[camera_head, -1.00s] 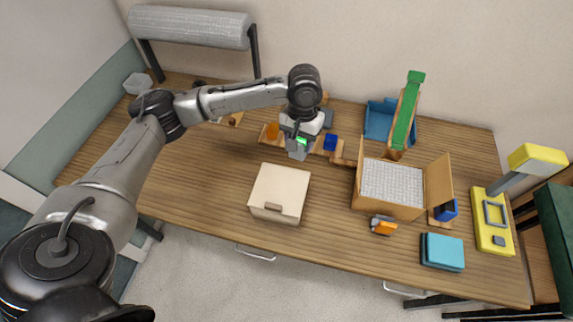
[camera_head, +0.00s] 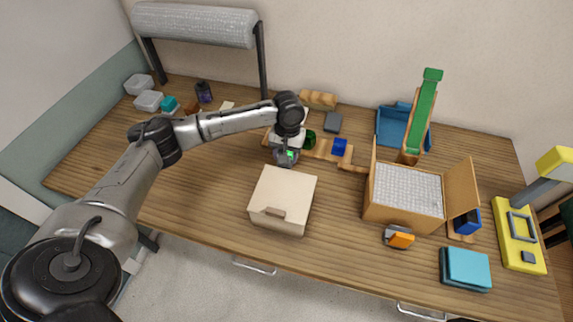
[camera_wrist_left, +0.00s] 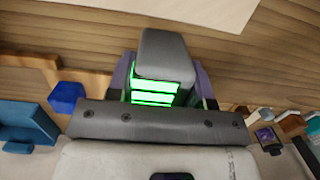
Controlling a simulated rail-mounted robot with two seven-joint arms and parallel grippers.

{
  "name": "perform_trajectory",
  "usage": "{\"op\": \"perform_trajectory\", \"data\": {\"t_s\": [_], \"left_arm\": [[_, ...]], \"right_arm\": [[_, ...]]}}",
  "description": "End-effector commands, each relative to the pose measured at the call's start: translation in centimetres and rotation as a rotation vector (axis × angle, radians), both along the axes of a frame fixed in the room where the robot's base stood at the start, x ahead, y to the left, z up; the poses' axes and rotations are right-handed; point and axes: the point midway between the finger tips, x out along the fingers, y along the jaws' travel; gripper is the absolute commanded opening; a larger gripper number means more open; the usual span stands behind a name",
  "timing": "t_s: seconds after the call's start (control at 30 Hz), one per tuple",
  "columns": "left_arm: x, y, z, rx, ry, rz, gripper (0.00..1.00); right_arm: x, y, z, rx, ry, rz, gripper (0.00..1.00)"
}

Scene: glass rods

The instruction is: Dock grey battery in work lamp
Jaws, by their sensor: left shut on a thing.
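The grey battery (camera_wrist_left: 165,52), a grey block with lit green bars, is held in my left gripper (camera_wrist_left: 165,82). The jaws are shut on its sides. In the head view the left gripper (camera_head: 287,156) is over the table behind the cream box, and the green light shows there; the arm hides most of the battery. The work lamp (camera_head: 516,225) is at the far right, with a yellow base, a grey rectangular frame on it and a yellow head (camera_head: 556,162). The gripper is far left of the lamp. My right gripper is not in view.
A cream box (camera_head: 283,196) stands in front of the gripper. An open carton (camera_head: 405,192), a tall green ramp (camera_head: 424,112) and a blue bin (camera_head: 391,128) stand between gripper and lamp. Teal pads (camera_head: 466,268) and an orange-grey item (camera_head: 399,238) lie near the front edge.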

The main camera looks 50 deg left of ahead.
Motion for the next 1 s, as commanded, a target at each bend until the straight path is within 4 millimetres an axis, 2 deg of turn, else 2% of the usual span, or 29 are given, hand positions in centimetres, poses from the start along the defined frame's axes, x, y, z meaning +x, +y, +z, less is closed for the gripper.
{"op": "perform_trajectory", "data": {"t_s": [0.17,0.47,0.87,0.9,1.0], "left_arm": [[0.0,0.0,-1.3,0.001,-0.001,0.000,0.08],[0.0,0.0,-5.1,0.000,-0.001,0.000,0.08],[0.0,0.0,-5.4,0.000,-0.001,-0.001,0.08],[0.0,0.0,-5.5,0.000,-0.001,-0.001,0.49],[0.0,0.0,-5.5,0.000,-0.001,-0.001,0.58]], "right_arm": [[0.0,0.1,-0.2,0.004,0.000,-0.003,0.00],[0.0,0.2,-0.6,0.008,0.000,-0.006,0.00],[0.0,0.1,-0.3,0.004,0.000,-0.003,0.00],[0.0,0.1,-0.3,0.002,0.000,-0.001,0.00],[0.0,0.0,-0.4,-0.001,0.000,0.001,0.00]]}}
